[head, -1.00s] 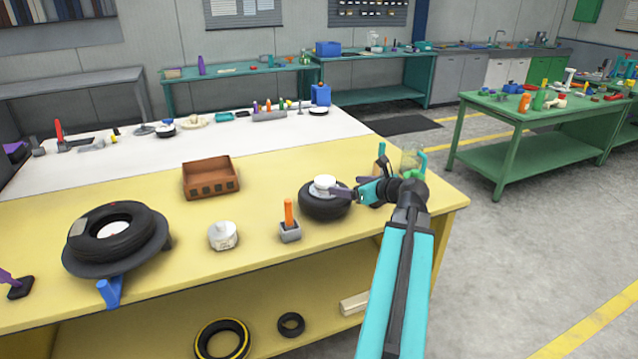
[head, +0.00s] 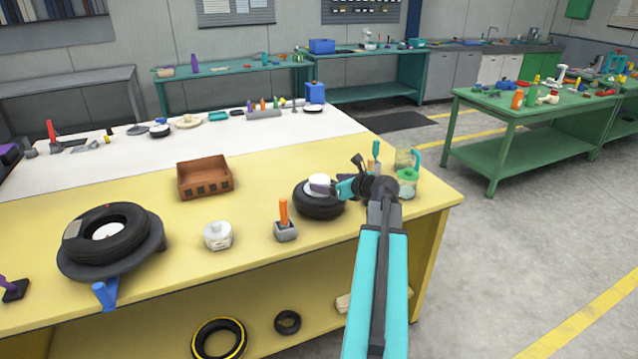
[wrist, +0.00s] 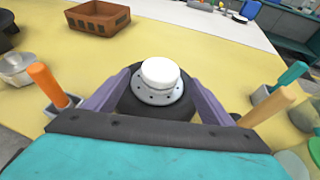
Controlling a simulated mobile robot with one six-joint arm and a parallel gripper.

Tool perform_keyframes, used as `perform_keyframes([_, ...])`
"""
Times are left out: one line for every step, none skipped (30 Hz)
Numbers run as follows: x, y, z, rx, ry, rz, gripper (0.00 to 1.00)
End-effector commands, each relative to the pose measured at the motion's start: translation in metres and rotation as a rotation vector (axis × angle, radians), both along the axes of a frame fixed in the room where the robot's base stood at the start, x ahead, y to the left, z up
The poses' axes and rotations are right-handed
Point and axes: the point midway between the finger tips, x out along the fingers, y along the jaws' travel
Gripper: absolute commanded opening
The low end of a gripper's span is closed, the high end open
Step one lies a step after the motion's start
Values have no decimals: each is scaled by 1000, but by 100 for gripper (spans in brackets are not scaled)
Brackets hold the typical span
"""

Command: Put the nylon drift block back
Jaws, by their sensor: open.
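A white round-topped block (head: 320,182), which looks like the nylon drift block, sits on a pale bolted hub (wrist: 158,96) in the middle of a small black tyre (head: 318,206) on the yellow bench. The block also shows in the wrist view (wrist: 160,71). My gripper (wrist: 158,80) is open, its purple fingers spread to the left and right of the hub and block. I cannot tell whether either finger touches them. In the head view my gripper (head: 336,187) is at the right side of the block, and the wrist partly hides the area behind.
A glass jug (head: 407,160) and a wooden handle (wrist: 267,106) are close on the right. A brown crate (head: 204,178) and large tyre (head: 112,234) are farther left.

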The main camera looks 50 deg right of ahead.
Motion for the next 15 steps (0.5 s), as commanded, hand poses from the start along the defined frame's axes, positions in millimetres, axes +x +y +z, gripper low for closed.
perform_keyframes([5,-1,-2,0,0,1,76])
perform_keyframes([7,-1,-3,0,0,1,76])
perform_keyframes([9,-1,-4,0,0,1,76])
perform_keyframes([10,-1,-4,0,0,1,76])
perform_keyframes([11,-1,-4,0,0,1,76])
perform_keyframes([11,-1,-5,-1,0,1,76])
perform_keyframes([11,-1,-5,-1,0,1,76])
perform_keyframes([11,-1,-5,-1,0,1,76])
perform_keyframes([11,-1,-5,-1,0,1,76])
perform_keyframes([11,-1,-5,-1,0,1,76])
perform_keyframes([11,-1,-5,-1,0,1,76])
perform_keyframes([11,-1,-5,-1,0,1,76])
perform_keyframes([11,-1,-5,-1,0,1,76])
perform_keyframes([11,-1,-5,-1,0,1,76])
perform_keyframes([11,-1,-5,-1,0,1,76])
